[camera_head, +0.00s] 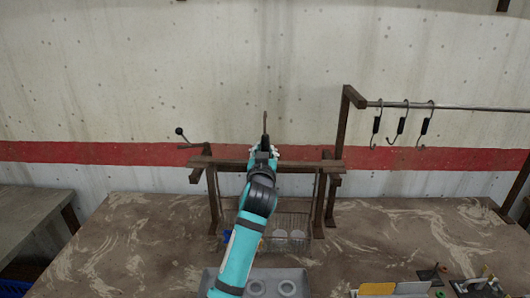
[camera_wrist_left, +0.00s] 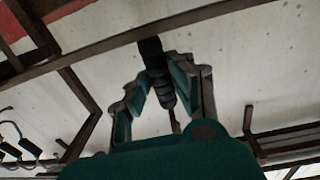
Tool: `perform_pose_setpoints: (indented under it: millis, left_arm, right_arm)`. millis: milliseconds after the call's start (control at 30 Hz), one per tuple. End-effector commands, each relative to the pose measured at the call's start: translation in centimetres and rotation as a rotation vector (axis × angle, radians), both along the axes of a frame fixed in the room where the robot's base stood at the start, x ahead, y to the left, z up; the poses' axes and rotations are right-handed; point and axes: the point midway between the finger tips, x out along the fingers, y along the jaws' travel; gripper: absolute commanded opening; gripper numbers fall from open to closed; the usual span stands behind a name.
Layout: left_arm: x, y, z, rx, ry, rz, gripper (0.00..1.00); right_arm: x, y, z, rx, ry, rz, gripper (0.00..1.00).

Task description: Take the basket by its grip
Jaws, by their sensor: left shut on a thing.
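A wire basket (camera_head: 297,213) shows between the posts of a brown rack, low behind my left arm, with pale round things in it. My arm hides its middle. My left gripper (camera_head: 263,152) is at the height of the rack's top bar. In the left wrist view the gripper (camera_wrist_left: 163,88) is shut on a black ribbed grip (camera_wrist_left: 155,68), which lies between its two fingers. A thin brown rod (camera_head: 265,122) rises above the gripper in the head view. How the grip joins the basket is hidden. My right gripper is not in view.
The brown rack's top bar (camera_head: 308,165) runs just beside the gripper. At right a metal rail (camera_head: 470,107) carries several hooks with black sleeves. Small items, including a yellow piece (camera_head: 377,289), lie at the front right. The left of the tabletop (camera_head: 140,245) is clear.

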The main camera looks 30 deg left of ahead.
Motion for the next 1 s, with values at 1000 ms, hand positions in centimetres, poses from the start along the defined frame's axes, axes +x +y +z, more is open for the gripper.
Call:
perform_pose_setpoints:
  millis: [1000]
  left_arm:
    - [0.0, 0.0, 3.5, 0.002, -0.008, -0.001, 0.0]
  right_arm:
    - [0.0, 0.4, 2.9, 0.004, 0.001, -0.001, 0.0]
